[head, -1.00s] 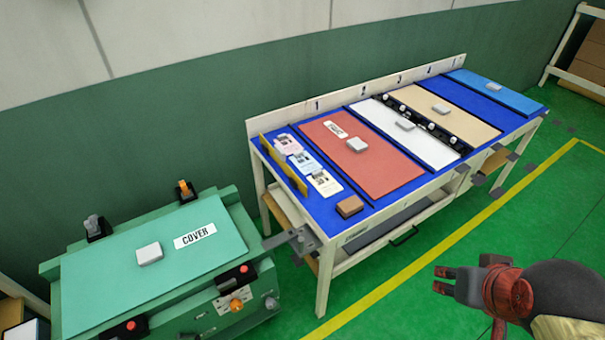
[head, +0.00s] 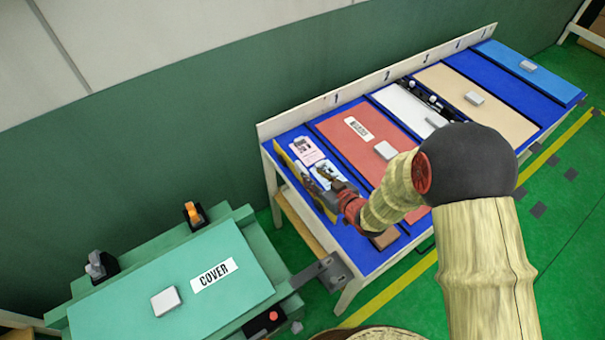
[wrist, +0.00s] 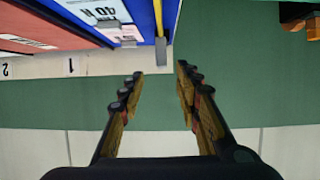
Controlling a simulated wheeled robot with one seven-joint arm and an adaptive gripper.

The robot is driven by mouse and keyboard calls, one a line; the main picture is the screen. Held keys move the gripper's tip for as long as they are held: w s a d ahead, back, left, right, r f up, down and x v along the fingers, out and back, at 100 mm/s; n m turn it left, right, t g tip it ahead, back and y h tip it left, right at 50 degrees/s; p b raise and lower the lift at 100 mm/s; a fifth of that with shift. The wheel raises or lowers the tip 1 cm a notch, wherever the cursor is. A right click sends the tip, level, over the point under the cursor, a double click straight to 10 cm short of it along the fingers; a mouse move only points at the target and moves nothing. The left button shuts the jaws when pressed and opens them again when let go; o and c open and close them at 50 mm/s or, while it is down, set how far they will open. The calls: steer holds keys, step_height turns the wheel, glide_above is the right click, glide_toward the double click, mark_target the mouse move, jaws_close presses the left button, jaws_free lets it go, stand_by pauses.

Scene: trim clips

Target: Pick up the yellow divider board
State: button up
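The yellow divider board (head: 289,164) stands on edge along the left end of the blue table (head: 355,247), beside the label cards. In the head view my gripper (head: 318,186) is at the board, over its right side, and hides part of it. In the wrist view the board shows as a thin yellow edge (wrist: 158,17) with a grey end piece, lying beyond the fingertips and roughly in line with the gap between them. My gripper (wrist: 158,79) is open there, with nothing between its fingers. I cannot tell whether either finger touches the board.
Label cards (head: 305,150) lie right of the board. A red panel (head: 366,160) and a brown block (head: 384,239) are farther right. The green COVER fixture (head: 130,308) stands at the lower left. The wall (head: 170,140) is behind the table.

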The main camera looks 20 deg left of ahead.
mark_target(303, 168)
steer(key=shift+y, duration=0.3)
steer(key=b+x, duration=0.1)
steer(key=x, duration=0.7)
steer(key=shift+b, duration=0.4)
steer(key=shift+c, duration=1.1)
jaws_close()
